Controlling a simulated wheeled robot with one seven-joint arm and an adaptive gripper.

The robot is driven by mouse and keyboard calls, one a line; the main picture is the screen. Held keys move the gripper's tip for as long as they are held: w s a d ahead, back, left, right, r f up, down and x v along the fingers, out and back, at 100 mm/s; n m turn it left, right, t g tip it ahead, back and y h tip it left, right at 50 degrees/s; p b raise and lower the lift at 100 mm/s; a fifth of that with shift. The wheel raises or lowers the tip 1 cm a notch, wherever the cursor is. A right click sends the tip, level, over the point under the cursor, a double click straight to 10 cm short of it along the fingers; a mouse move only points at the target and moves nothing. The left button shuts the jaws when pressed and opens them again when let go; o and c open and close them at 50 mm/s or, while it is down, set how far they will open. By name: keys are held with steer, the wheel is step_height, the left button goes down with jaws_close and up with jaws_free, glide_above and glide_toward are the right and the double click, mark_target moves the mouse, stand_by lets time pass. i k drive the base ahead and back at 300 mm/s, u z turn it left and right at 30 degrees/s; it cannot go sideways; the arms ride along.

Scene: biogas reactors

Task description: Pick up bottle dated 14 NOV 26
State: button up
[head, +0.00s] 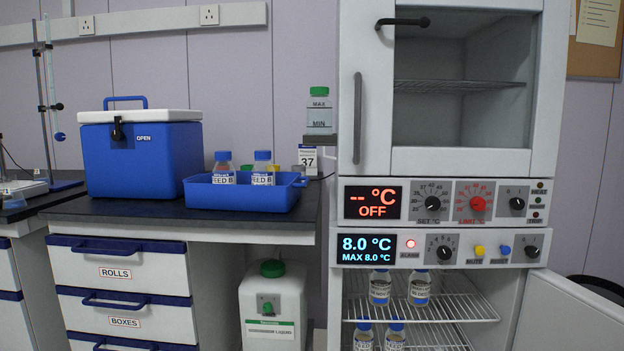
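Two capped bottles with white labels reading roughly "FEED B", a left one (224,170) and a right one (263,170), stand in a blue tray (238,200) on the dark bench. More blue-capped bottles stand on wire shelves in the open lower fridge: an upper left one (380,287), an upper right one (419,288), a lower left one (363,336) and a lower right one (396,337). The lower ones are cut off by the frame's bottom edge. No date is legible on any label, so I cannot tell which is 14 NOV 26. My gripper is not in view.
The fridge door (572,312) hangs open at the lower right. The upper incubator (460,95) is empty behind its door. A blue cool box (142,160) stands left of the tray. A white canister (273,308) stands under the bench; drawers (125,275) are shut.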

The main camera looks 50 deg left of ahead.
mark_target(224, 172)
steer(key=z, duration=1.2)
steer(key=k, duration=1.85)
steer(key=u, duration=2.65)
steer(key=i, duration=0.5)
steer(key=u, duration=0.05)
